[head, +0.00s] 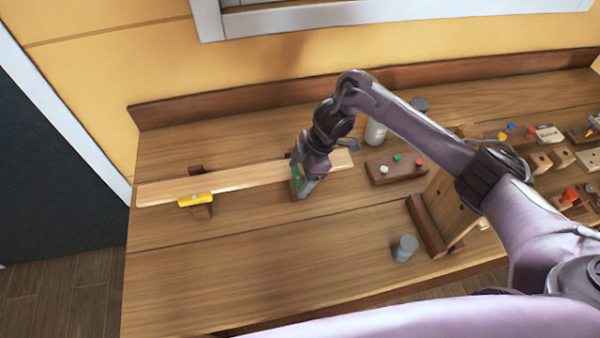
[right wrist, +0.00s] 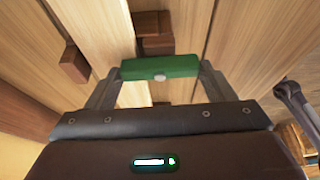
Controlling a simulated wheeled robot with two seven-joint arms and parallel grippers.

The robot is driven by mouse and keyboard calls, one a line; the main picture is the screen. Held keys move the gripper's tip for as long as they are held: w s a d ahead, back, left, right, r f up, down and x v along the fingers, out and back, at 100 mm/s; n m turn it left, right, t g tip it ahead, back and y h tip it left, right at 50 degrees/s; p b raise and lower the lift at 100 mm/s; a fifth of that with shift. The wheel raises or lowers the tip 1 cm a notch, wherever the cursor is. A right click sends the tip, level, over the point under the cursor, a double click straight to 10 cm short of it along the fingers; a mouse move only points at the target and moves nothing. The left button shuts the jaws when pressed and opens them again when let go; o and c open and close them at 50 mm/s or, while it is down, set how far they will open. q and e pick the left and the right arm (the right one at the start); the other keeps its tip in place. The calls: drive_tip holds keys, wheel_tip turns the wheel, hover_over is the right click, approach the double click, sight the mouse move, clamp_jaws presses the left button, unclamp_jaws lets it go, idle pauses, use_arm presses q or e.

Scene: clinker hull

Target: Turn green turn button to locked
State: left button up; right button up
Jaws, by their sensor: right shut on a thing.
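The green turn button (head: 296,181) is at the pale plank's right part in the head view, mostly hidden by my right gripper (head: 303,184). In the right wrist view the green turn button (right wrist: 160,68) is a bar with a pale pivot at its middle. The fingertips of my right gripper (right wrist: 160,72) are at its two ends, shut on it. A brown block (right wrist: 153,28) shows beside it. The yellow turn button (head: 195,199) sits on a brown block at the plank's near edge, lying roughly along the plank. My left gripper is out of view.
The pale plank (head: 235,178) lies on the wooden table (head: 300,270). A white bottle (head: 376,132), a block with coloured pegs (head: 395,168), a grey cylinder (head: 405,248) and an upright wooden board (head: 440,205) stand to the right. The front left of the table is clear.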

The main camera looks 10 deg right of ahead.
drive_tip(key=o, duration=1)
drive_tip(key=shift+d+r, duration=0.1)
drive_tip(key=shift+r, duration=0.05)
drive_tip(key=v, duration=0.7)
drive_tip(key=shift+d+r, duration=0.15)
drive_tip(key=shift+r, duration=0.05)
